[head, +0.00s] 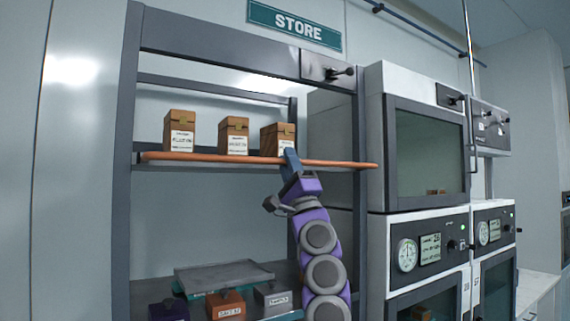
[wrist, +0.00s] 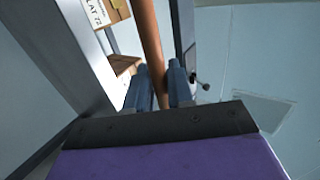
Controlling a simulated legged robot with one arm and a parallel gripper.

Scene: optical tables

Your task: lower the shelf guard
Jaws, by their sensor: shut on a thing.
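The shelf guard is a long orange bar (head: 220,157) across the front of the upper shelf, at the foot of the boxes. In the wrist view the bar (wrist: 148,40) runs down between the two fingers of my gripper (wrist: 159,82). In the head view my gripper (head: 290,160) is on the bar, right of its middle, in front of the right-hand box. It is shut on the bar. The fingers hide a short part of the bar.
Three brown labelled boxes (head: 234,137) stand on the upper shelf behind the bar. The lower shelf holds a grey tray (head: 224,275) and several small boxes (head: 226,304). A grey frame post (head: 126,200) stands at left; ovens (head: 428,150) stand close at right.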

